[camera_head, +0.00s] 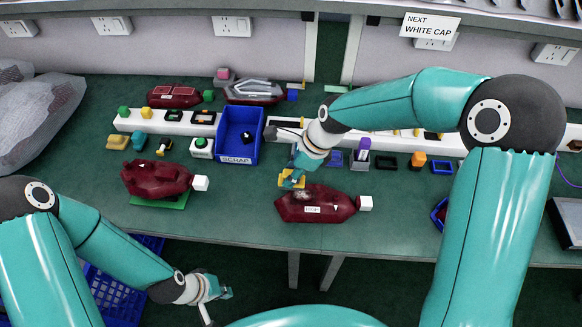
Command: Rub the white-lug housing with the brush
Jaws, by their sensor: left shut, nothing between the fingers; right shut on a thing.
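A dark red housing (322,209) with a white lug (365,203) at its right end lies at the table's front middle. It has a white label and a pale greyish patch at its upper left. Another dark red housing (152,179), also with a white lug (201,183), lies further left on a green pad. My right gripper (298,172) is shut on the yellow brush (289,181), right over the upper left of the middle housing. I cannot tell whether the brush touches it. My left gripper (222,293) is shut and empty, low in front of the table.
A blue SCRAP bin (239,153) stands behind, between the housings. White strips with small coloured parts run along the table. More housings (174,97) lie at the back. A sign (430,26) mentions a white cap. A blue crate (112,295) is below the table at left.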

